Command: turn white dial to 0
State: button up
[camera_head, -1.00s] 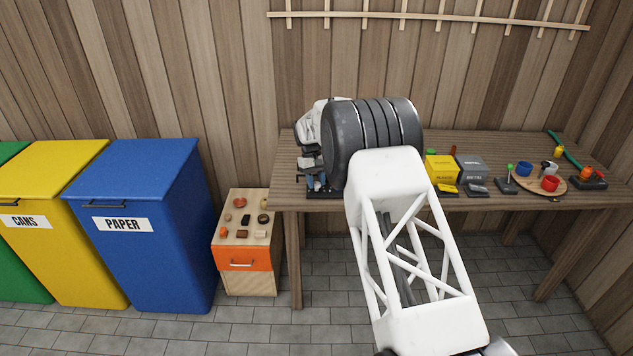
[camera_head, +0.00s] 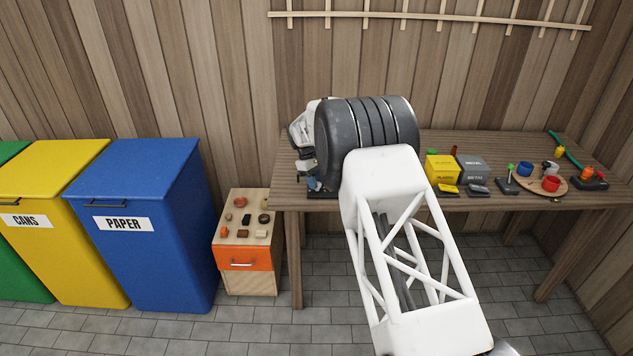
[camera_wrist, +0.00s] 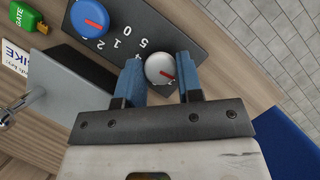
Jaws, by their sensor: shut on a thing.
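The white dial (camera_wrist: 157,65), a round knob with a red mark, sits on a dark panel (camera_wrist: 185,38) in the wrist view. My gripper (camera_wrist: 161,77) has its two blue fingers on either side of the dial and is shut on it. The red mark points toward the lower right of the picture. White numerals show on the panel to the left of the white dial; some are partly covered by my left finger. A blue dial (camera_wrist: 90,17) with a red mark is at the upper left of the panel. In the head view my arm hides the dials.
A green block marked GATE (camera_wrist: 28,16) and a grey plate (camera_wrist: 62,92) with a metal lever lie left of the panel in the wrist view. In the head view, yellow (camera_head: 440,168) and grey (camera_head: 472,168) boxes stand right of my arm on the bench.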

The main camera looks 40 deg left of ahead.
jog(key=o, duration=0.9)
jog(key=v, duration=0.8)
dwell(0.4)
